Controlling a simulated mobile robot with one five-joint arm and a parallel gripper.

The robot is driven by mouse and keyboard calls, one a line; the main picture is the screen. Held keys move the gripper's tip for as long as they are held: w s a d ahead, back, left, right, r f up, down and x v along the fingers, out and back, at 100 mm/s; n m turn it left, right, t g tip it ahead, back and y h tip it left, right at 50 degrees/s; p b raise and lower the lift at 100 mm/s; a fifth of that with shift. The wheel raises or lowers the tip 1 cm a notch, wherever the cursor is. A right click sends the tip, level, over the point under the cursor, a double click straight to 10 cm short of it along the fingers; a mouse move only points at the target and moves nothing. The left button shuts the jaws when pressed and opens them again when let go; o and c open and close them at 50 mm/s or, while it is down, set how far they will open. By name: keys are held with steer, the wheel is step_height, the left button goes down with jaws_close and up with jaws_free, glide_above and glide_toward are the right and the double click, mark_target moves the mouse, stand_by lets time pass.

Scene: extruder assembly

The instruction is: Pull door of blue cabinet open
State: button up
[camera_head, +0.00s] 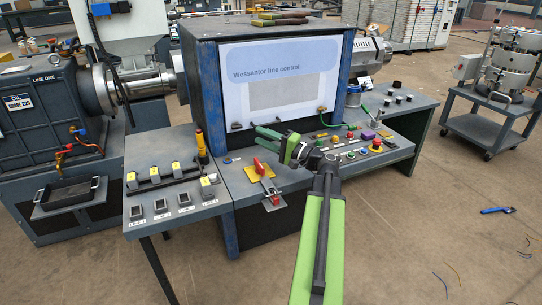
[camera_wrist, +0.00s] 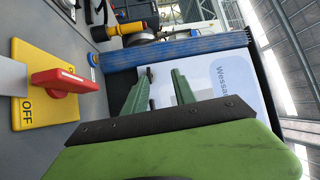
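The blue cabinet (camera_head: 213,100) stands at the centre, with worn blue posts and a dark top. Its front is a white door panel (camera_head: 245,112) labelled "Wessantor line control", with a grey window; it looks closed. The panel also shows in the wrist view (camera_wrist: 220,78), beyond my fingers. Small dark fittings (camera_head: 237,126) sit at the panel's lower left edge. My gripper (camera_head: 257,133) is in front of the panel's lower part, its green fingers pointing left. In the wrist view, the fingers (camera_wrist: 158,88) are apart with nothing seen held between them. Contact with the panel cannot be told.
A red switch on a yellow plate (camera_head: 262,170) sits on the console below my gripper. Coloured buttons (camera_head: 350,154) lie to the right. A side table (camera_head: 150,222) with yellow-marked parts stands left. A cart (camera_head: 490,125) stands far right; the floor at right is mostly clear.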

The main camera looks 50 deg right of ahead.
steer(key=s+d+f+m+h+b, duration=0.1)
steer(key=s+d, duration=0.2)
steer(key=s+d+f+h+b, duration=0.1)
steer(key=s+d+f+h, duration=0.1)
steer(key=s+d, duration=0.2)
steer(key=s+d+f+m+t+h+b, duration=0.1)
steer(key=s+d+f, duration=0.1)
steer(key=s+d, duration=0.1)
steer(key=shift+s+d+f+m, duration=0.2)
steer(key=shift+s+m, duration=0.05)
steer(key=shift+m, duration=0.05)
steer(key=shift+s+d, duration=0.2)
steer(key=shift+s, duration=0.05)
steer(key=shift+w+r, duration=0.25)
steer(key=shift+w, duration=0.15)
steer(key=w+r+p, duration=0.2)
steer(key=w, duration=1.4)
steer(key=shift+w+a+r+p, duration=0.2)
steer(key=shift+w+r+p, duration=0.05)
steer(key=shift+r+p, duration=0.15)
steer(key=shift+c, duration=0.4)
jaws_close()
